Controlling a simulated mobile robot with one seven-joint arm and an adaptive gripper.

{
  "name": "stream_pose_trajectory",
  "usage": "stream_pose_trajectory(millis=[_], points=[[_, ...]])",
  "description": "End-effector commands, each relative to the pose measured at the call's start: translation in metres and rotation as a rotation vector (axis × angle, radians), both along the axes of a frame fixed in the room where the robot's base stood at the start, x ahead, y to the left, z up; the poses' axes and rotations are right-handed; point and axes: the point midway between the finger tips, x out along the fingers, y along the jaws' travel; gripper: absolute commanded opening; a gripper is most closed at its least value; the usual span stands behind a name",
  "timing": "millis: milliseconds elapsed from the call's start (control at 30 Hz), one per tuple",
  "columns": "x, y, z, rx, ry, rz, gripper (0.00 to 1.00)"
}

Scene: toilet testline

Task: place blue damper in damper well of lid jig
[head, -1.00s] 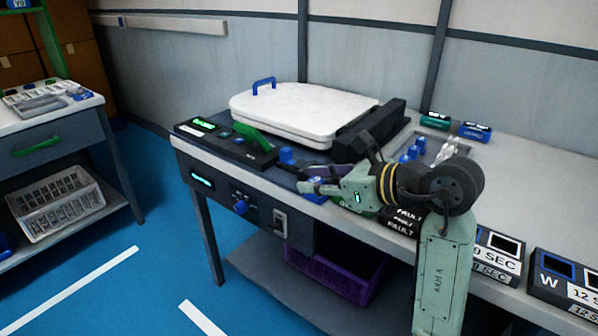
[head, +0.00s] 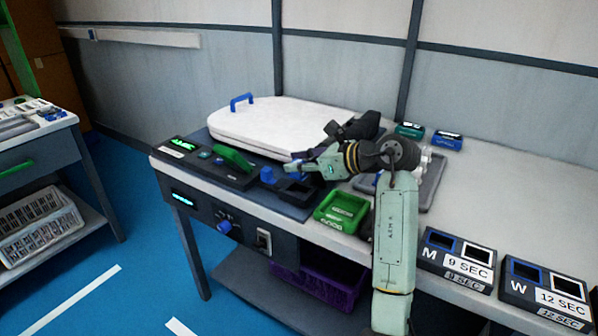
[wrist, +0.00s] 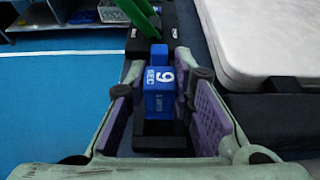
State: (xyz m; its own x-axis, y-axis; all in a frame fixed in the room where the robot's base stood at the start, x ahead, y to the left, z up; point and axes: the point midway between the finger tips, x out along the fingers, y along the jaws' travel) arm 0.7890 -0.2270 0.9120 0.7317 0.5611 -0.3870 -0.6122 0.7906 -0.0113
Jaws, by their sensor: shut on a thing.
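The blue damper, marked "9 SEC" (wrist: 159,100), shows between the purple pads of my gripper (wrist: 163,108) in the wrist view. My gripper (head: 292,166) is shut on it, low over the front of the lid jig (head: 290,206). A small blue block (head: 267,174) stands just left of my fingertips. A dark block-like fixture (head: 296,192) lies just below my gripper, and a dark recess (wrist: 160,143) shows under the damper in the wrist view. I cannot tell whether the damper sits in the well or above it.
A white lid (head: 290,128) with a blue handle lies behind my gripper. A control panel with a green lever (head: 234,158) is at the left. A green tray (head: 343,211) and a grey tray (head: 432,180) lie to the right. Bins marked 9 SEC (head: 458,262) and 12 SEC (head: 546,290) stand at the front right.

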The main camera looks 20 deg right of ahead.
Motion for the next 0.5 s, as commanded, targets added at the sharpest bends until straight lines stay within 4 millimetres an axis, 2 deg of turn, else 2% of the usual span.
stream_pose_trajectory(millis=[233,500], points=[[0.0,0.0,-0.03,0.004,0.001,-0.001,0.0],[0.0,0.0,-0.034,0.002,0.0,-0.001,0.0]])
